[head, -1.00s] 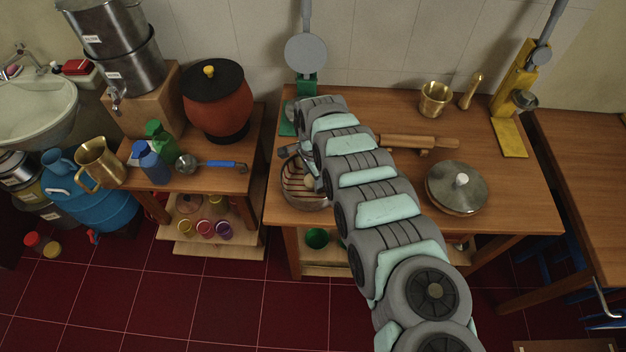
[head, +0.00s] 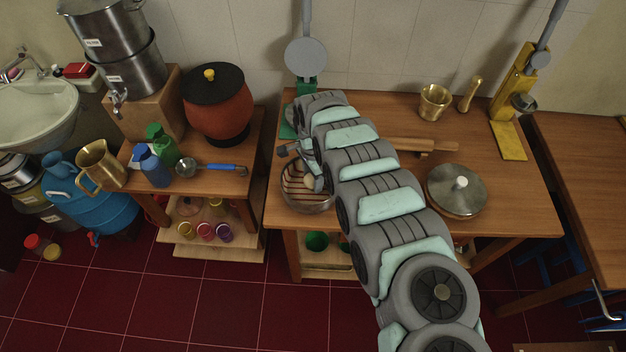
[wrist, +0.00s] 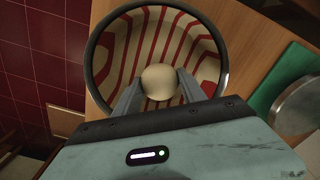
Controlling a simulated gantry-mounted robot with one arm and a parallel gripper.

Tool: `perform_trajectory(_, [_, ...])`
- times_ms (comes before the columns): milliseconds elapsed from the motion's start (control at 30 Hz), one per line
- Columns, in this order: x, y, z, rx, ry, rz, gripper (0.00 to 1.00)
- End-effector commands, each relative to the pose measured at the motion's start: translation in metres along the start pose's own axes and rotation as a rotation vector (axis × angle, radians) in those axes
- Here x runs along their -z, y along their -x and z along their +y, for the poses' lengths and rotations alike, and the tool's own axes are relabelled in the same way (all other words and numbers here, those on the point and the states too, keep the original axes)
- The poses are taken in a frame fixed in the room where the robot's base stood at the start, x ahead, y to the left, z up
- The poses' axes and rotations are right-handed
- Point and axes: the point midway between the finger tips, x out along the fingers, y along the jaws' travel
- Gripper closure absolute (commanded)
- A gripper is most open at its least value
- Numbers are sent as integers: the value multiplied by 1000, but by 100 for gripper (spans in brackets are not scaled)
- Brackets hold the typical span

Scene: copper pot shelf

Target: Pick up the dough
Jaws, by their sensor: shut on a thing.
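The dough (wrist: 159,82) is a pale, round ball. In the wrist view it sits between the two grey fingers of my gripper (wrist: 158,88), which is shut on it. Behind it is a round bowl (wrist: 97,50) with a dark rim and a red-and-cream striped inside. In the head view the dough (head: 309,182) is a small pale spot at the bowl (head: 303,204), near the left front of the wooden table. My arm hides part of the bowl there. I cannot tell whether the dough touches the bowl.
A rolling pin (head: 412,144) and a lidded metal pan (head: 456,191) lie to the right on the table. A green press (head: 308,88) stands behind the bowl and a yellow press (head: 509,138) at the back right. The table's front edge is near the bowl.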

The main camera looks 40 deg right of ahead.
Motion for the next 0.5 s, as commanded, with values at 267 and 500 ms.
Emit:
perform_trajectory(267, [2, 65, -2, 4, 0, 7, 92])
perform_trajectory(500, [2, 118, 0, 2, -2, 4, 92])
